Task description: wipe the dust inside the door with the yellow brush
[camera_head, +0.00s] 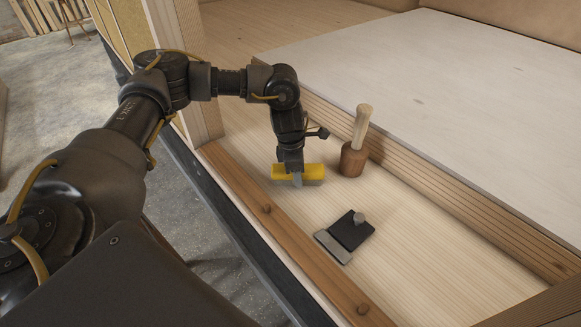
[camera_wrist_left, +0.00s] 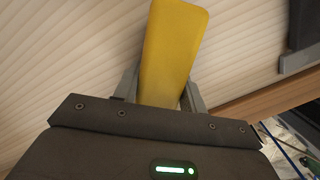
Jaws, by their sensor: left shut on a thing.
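The yellow brush (camera_head: 309,170) is in my left gripper (camera_head: 297,180), which points down over the pale wooden floor just inside the doorway. The gripper is shut on the brush. In the left wrist view the brush's yellow back (camera_wrist_left: 172,50) stands between the two grey fingers (camera_wrist_left: 160,92). I cannot tell whether the bristles touch the floor. No dust can be made out on the floor boards (camera_head: 400,235). My right gripper is not in view.
A wooden mallet (camera_head: 352,160) stands upright just right of the brush. A black and grey scraper-like tool (camera_head: 350,230) lies nearer. A brown sill (camera_head: 266,209) runs along the doorway, and a slatted step (camera_head: 440,180) bounds the far side. Floor at right is clear.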

